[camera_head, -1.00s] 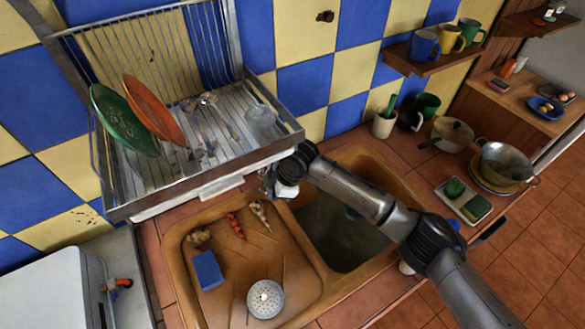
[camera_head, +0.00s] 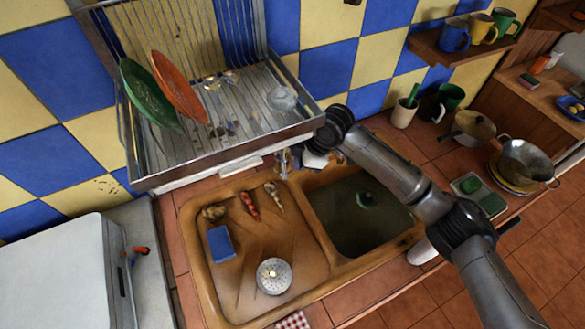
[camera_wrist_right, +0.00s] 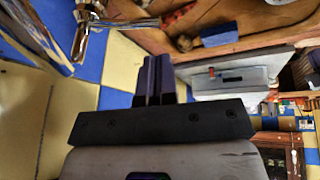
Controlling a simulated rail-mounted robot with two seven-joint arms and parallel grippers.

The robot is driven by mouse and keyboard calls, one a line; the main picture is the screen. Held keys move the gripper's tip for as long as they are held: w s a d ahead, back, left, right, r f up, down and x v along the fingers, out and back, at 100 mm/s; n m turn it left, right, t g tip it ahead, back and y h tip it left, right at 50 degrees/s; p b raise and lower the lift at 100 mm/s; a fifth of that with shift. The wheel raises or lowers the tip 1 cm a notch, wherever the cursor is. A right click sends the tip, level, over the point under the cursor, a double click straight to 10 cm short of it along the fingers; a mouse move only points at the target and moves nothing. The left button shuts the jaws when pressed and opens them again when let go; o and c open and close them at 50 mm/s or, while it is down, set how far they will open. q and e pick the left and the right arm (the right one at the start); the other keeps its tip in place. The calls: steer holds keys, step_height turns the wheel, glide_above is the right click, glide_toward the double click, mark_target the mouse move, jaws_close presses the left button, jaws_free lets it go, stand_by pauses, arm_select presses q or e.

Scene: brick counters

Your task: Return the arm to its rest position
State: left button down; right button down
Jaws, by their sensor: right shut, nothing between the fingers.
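My right arm comes in from the lower right in the head view and reaches over the back of the sink (camera_head: 190,255). My right gripper (camera_head: 294,164) is beside the faucet, just below the dish rack's right front corner. Its fingertips are small and partly hidden there. In the right wrist view the gripper (camera_wrist_right: 155,78) shows its dark fingers together, with nothing between them. My left arm and gripper are not in view.
A metal dish rack (camera_head: 225,150) with a green plate (camera_head: 148,98) and an orange plate (camera_head: 180,88) stands close by. A blue sponge (camera_head: 220,243) and a round strainer (camera_head: 273,276) lie in the left basin. Pans and cups stand at the right.

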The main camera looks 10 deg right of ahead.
steer(key=w+v, duration=0.1)
steer(key=v, duration=0.5)
steer(key=shift+s, duration=0.5)
